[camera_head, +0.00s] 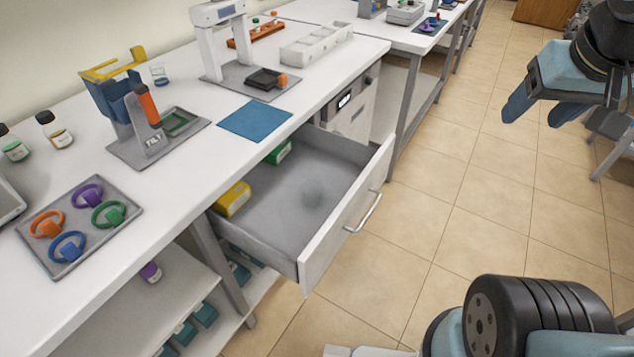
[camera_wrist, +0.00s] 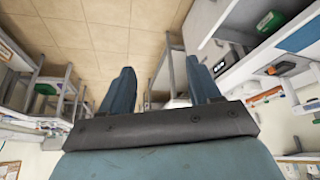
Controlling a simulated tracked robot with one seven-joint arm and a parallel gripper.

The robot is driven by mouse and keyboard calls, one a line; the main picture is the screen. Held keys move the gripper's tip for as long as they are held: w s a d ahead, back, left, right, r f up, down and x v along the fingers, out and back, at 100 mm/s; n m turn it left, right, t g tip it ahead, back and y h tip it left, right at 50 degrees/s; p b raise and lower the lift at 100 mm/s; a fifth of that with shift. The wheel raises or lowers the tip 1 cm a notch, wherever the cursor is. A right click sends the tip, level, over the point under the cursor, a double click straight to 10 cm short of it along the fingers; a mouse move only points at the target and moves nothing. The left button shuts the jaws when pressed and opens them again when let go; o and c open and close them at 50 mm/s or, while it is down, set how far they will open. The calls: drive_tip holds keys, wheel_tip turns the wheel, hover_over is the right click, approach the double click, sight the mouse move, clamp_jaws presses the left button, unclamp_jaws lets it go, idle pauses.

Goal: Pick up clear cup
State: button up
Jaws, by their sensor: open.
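A small clear cup (camera_head: 159,75) with a blue band near its base stands on the white bench in the head view. It is behind the stand with the blue and yellow holder, close to the wall. My gripper (camera_head: 538,112) is at the upper right, over the tiled floor and well away from the cup. In the wrist view my gripper (camera_wrist: 162,82) shows its two blue fingers spread apart with nothing between them. I cannot make out the cup in the wrist view.
An open drawer (camera_head: 318,187) juts out below the bench, holding yellow and green boxes. The holder stand (camera_head: 153,140) blocks the cup's front left. A tray of coloured rings (camera_head: 82,228), a blue mat (camera_head: 255,119) and a white instrument (camera_head: 216,40) also occupy the bench.

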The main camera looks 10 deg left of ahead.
drive_tip(key=o, duration=0.6)
drive_tip(key=w+f+n, duration=0.1)
drive_tip(key=w+a+f+n+g+h, duration=0.1)
drive_tip(key=w, duration=0.1)
drive_tip(key=w+a+f+n+g, duration=0.1)
drive_tip(key=f, duration=0.1)
drive_tip(key=shift+w+a+n+h, duration=0.15)
drive_tip(key=shift+a+n+h, duration=0.15)
drive_tip(key=shift+h, duration=0.1)
drive_tip(key=n+t+h, duration=0.3)
drive_tip(key=n+t, duration=0.6)
drive_tip(key=n, duration=1.8)
hover_over(316, 188)
drive_tip(key=s+a, duration=0.5)
drive_tip(key=s, duration=0.8)
wheel_tip(316, 188, down, 34)
drive_tip(key=shift+d+r, duration=0.1)
drive_tip(key=x, duration=1.3)
drive_tip(key=shift+w, duration=0.3)
